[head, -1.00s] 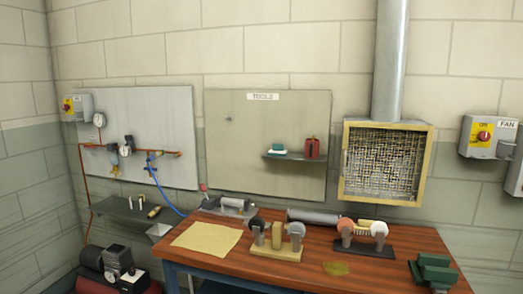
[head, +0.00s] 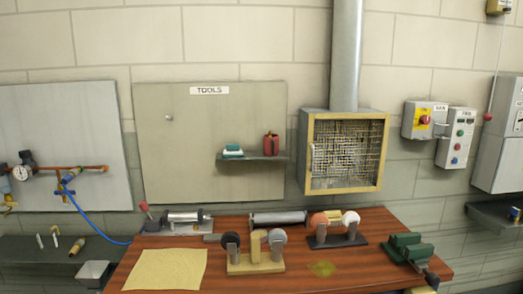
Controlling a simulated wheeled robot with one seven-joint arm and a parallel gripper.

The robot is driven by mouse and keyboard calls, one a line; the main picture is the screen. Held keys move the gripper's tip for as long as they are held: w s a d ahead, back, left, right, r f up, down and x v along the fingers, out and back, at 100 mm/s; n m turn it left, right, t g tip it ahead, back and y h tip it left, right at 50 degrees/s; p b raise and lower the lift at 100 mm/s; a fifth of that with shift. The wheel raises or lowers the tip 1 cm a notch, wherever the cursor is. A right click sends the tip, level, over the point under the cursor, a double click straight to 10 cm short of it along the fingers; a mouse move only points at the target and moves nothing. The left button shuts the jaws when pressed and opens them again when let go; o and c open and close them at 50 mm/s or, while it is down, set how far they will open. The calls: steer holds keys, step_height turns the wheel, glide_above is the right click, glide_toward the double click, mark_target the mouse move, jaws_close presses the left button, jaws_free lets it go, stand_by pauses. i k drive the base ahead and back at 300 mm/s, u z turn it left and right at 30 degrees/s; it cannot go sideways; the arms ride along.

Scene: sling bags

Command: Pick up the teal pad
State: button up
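A small teal pad (head: 233,149) sits at the left end of a small grey shelf (head: 252,158) on the tools board, in the head view. It looks teal on top with a paler, whitish band lower down. A red container (head: 271,144) stands to its right on the same shelf, apart from it. My gripper is not in view.
Below the shelf is a wooden workbench (head: 202,258) with a yellow cloth (head: 166,269), grinders (head: 255,256) and (head: 335,229), and a green vise (head: 407,247). A yellow-framed mesh box (head: 343,152) with a duct is right of the board.

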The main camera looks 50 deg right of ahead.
mark_target(233, 149)
steer(key=z, duration=0.85)
steer(key=i, duration=0.7)
steer(key=z, duration=0.7)
